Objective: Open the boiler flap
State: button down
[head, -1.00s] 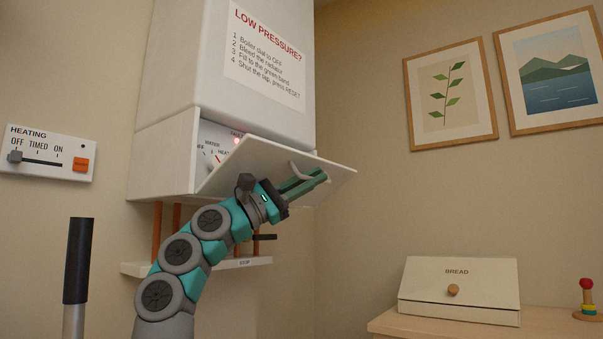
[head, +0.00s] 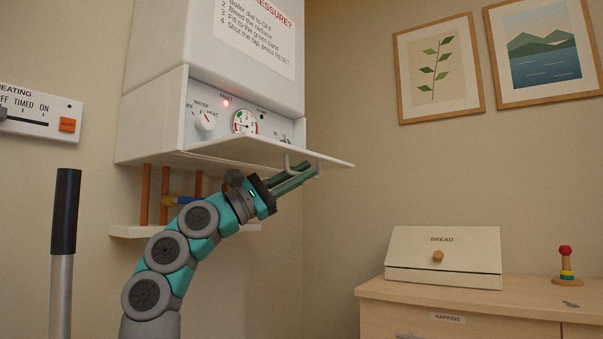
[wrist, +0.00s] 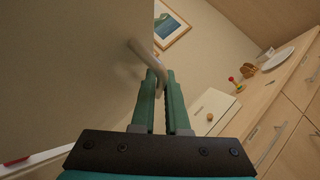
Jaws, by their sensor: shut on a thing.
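The white boiler flap (head: 262,150) hangs hinged at the bottom of the boiler (head: 215,50), swung down to about level. Its pale curved handle (head: 290,165) is at the flap's outer part, on the underside. My gripper (head: 306,170) is just under the flap with its green fingers shut on the handle. In the wrist view the handle (wrist: 140,52) runs down between the fingertips (wrist: 161,78). The opened front shows a control panel with a dial (head: 205,121), a pressure gauge (head: 244,121) and a lit red fault lamp (head: 226,102).
Copper pipes (head: 145,195) and a white ledge (head: 130,231) are below the boiler. A heating control (head: 35,110) is on the left wall. A bread box (head: 445,262) and a stacking toy (head: 566,262) stand on the right cabinet. Open air lies between the flap and cabinet.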

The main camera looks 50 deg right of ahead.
jog(key=shift+f, duration=0.1)
dwell(0.4)
jog(key=c, duration=1.2)
grip_release()
